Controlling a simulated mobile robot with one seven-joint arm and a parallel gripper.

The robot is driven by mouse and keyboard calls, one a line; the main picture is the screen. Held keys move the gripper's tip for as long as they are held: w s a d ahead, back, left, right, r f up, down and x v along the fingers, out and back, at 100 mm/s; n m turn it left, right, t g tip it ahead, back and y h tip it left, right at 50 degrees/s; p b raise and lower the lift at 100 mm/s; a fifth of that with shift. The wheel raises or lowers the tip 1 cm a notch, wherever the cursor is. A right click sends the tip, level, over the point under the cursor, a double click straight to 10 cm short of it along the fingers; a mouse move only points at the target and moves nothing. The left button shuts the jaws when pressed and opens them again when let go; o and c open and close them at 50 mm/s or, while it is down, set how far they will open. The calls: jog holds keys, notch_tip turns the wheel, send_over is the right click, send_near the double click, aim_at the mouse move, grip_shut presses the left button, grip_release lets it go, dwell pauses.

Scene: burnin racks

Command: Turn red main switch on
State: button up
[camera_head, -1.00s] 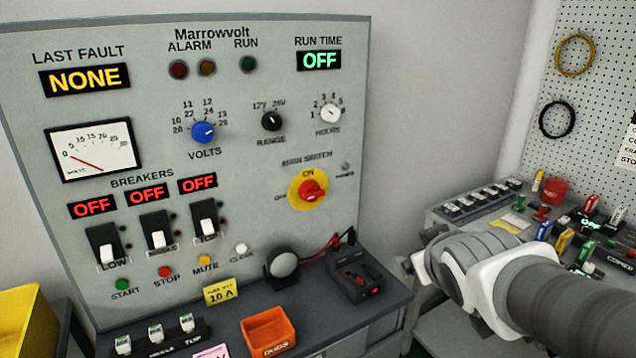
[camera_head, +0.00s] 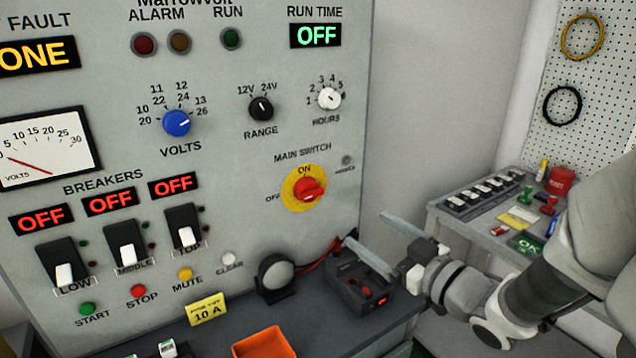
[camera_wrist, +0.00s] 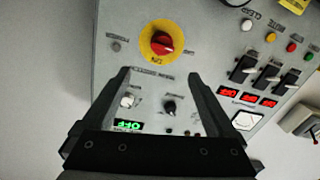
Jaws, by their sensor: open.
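The main switch is a red rotary knob (camera_head: 310,190) on a round yellow plate (camera_head: 289,197), on the grey panel's lower right. ON is printed above it and OFF to its left. The knob's ridge looks closer to sideways than upright; its exact setting is hard to tell. My gripper (camera_head: 366,228) is open and empty, to the right of and below the switch, apart from it. In the wrist view, upside down, the red knob (camera_wrist: 163,43) shows beyond the open fingertips (camera_wrist: 158,74), roughly centred between them.
A dark box with a red rocker (camera_head: 362,288) and a round black device (camera_head: 275,277) stand on the ledge below the switch. The RANGE knob (camera_head: 261,108) and HOURS knob (camera_head: 329,98) are above it. A workbench (camera_head: 450,215) stands at right.

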jog(key=p, duration=0.2)
send_near(315, 193)
jog(key=x, duration=1)
jog(key=c, duration=1.2)
